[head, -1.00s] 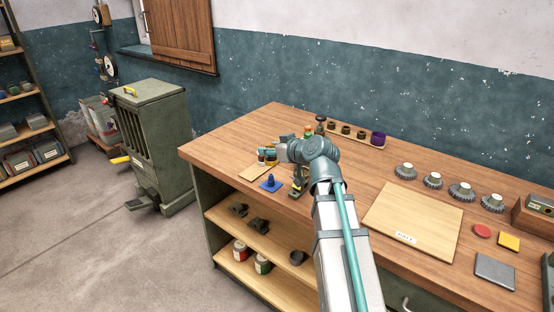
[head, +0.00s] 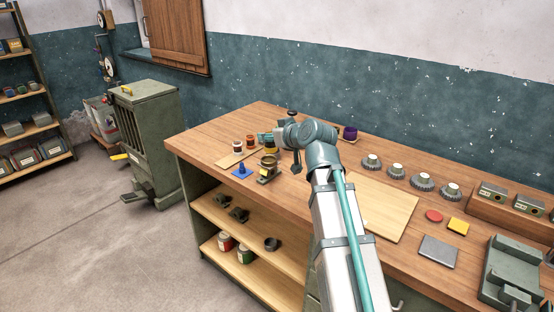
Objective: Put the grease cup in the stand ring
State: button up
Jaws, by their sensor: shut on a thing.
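My gripper (head: 265,140) is at the left part of the bench, with teal fingers pointing left. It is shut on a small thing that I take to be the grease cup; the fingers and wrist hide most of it. A small dark stand (head: 266,177) with a brass-coloured round top, which looks like the stand ring, is on the bench just below my gripper in the picture. I cannot tell whether the held thing touches it.
A blue peg-like piece (head: 241,169) is left of the stand. Two small dark red-brown containers stand behind it, one here (head: 237,146). A purple cup (head: 350,133) is behind my arm. Several gears, a red disc (head: 434,216) and a grey plate (head: 438,251) lie to the right.

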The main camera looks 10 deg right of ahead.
jog(key=w+f+p, duration=0.1)
jog(key=w+f, duration=0.1)
jog(key=w, duration=0.2)
jog(key=w+d+f, duration=0.1)
jog(key=w+f, duration=0.2)
jog(key=w, duration=0.1)
jog(key=w+f+p, duration=0.1)
jog(key=w+f, duration=0.2)
jog(key=w, duration=0.1)
jog(key=shift+w+d+f+p, duration=0.15)
jog(key=shift+d+f+p, duration=0.05)
jog(key=shift+d+p, duration=0.1)
jog(key=shift+w+f, duration=0.2)
jog(key=shift+f, duration=0.05)
jog(key=f, duration=0.1)
jog(key=f+p, duration=0.1)
jog(key=f, duration=0.1)
jog(key=shift+w+f+p, duration=0.15)
jog(key=shift+w+p, duration=0.1)
jog(key=shift+p, duration=0.05)
jog(key=shift+f, duration=0.25)
jog(key=shift+f+b, duration=0.2)
jog(key=shift+b, duration=0.15)
jog(key=o, duration=1.2)
jog(key=shift+r, duration=0.1)
